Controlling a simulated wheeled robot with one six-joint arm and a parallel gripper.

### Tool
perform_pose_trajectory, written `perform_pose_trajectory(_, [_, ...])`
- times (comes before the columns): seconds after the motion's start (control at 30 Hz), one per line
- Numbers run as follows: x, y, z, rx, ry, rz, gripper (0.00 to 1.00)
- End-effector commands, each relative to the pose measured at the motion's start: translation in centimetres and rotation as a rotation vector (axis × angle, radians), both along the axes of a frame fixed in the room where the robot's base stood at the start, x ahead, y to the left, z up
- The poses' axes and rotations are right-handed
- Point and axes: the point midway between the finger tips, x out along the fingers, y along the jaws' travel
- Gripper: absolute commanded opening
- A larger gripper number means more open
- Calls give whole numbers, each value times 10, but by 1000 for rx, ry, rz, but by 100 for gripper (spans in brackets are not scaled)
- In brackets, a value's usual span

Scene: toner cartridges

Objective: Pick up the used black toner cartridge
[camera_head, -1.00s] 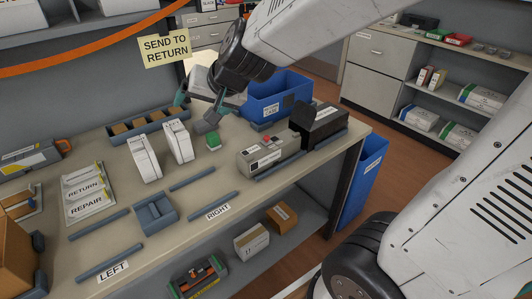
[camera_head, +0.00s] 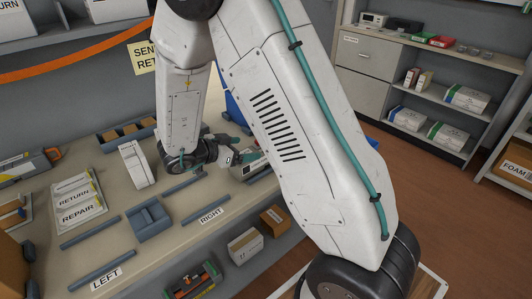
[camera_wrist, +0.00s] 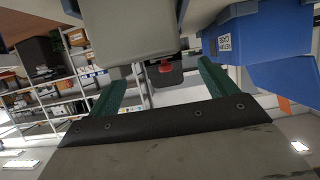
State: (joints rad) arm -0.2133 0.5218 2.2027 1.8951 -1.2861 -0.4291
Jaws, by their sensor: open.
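My gripper (camera_wrist: 162,72) is open in the wrist view, with its two green fingers apart. In the head view my gripper (camera_head: 234,150) is low over the right part of the bench, largely hidden by my arm. Between and beyond the fingers in the wrist view is a dark piece with a red part (camera_wrist: 165,70); I cannot tell whether it is the used black toner cartridge. A large grey block (camera_wrist: 128,32) is close above the fingers. In the head view my arm covers the spot where a black boxy thing stood earlier.
A blue bin (camera_wrist: 228,42) is close on the right in the wrist view. The grey device (camera_head: 250,170) is partly visible beside my gripper. A white cartridge (camera_head: 137,163), a blue-grey cradle (camera_head: 149,220) and low rails stand on the bench (camera_head: 200,222). Shelves (camera_head: 440,95) stand beyond.

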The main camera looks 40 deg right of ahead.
Motion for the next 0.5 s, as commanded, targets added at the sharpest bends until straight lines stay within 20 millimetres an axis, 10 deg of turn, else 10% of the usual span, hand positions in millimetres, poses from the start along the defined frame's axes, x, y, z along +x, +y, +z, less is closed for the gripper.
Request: perform_pose_trajectory(0.5, [-5,-62,-19,2,0,0,85])
